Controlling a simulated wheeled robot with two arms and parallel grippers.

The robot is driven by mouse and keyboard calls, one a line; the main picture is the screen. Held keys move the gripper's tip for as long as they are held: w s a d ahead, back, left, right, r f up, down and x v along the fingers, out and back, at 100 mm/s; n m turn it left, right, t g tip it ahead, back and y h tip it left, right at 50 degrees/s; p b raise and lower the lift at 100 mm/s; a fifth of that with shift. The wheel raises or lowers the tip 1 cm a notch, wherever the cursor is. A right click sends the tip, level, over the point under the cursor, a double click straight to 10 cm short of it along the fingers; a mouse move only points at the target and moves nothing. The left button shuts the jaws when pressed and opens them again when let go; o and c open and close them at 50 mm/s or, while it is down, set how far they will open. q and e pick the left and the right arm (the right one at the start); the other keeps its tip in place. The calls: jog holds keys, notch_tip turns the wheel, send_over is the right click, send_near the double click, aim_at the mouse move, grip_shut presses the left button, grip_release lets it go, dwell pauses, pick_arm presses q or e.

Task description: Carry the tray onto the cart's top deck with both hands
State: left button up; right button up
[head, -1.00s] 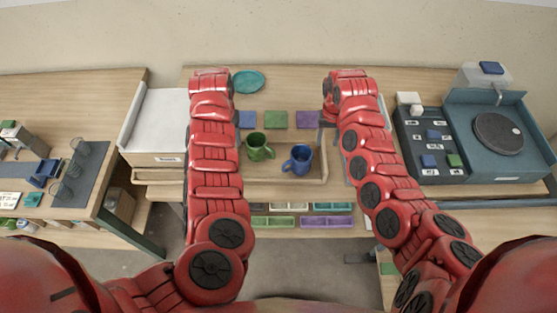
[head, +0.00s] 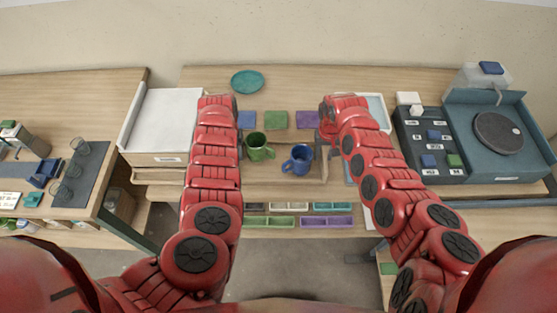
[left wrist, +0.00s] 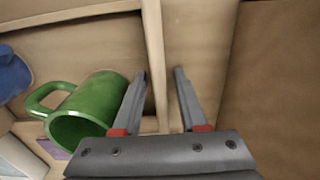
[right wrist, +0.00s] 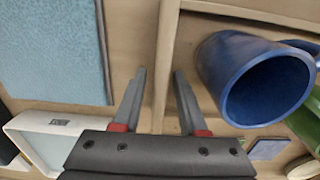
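The wooden tray (head: 300,181) lies on the middle table and carries a green mug (head: 258,147) and a blue mug (head: 298,159). My left gripper (left wrist: 161,73) is open, its fingers on either side of the tray's left wall (left wrist: 153,45). The green mug stands beside it in the left wrist view (left wrist: 88,110). My right gripper (right wrist: 159,73) is open around the tray's right wall (right wrist: 168,45), near the blue mug (right wrist: 245,80). My left forearm hides the tray's left end in the head view. I cannot make out the cart.
Blue, green and purple tiles (head: 276,120) lie behind the tray, with a teal plate (head: 247,81) further back. Colored bins (head: 326,222) sit along the front edge. A white-topped box (head: 165,115) stands left; a dark label board (head: 430,145) and a turntable unit (head: 497,132) stand right.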

pick_arm(q)
grip_shut()
pick_arm(e)
grip_shut()
dwell(0.9)
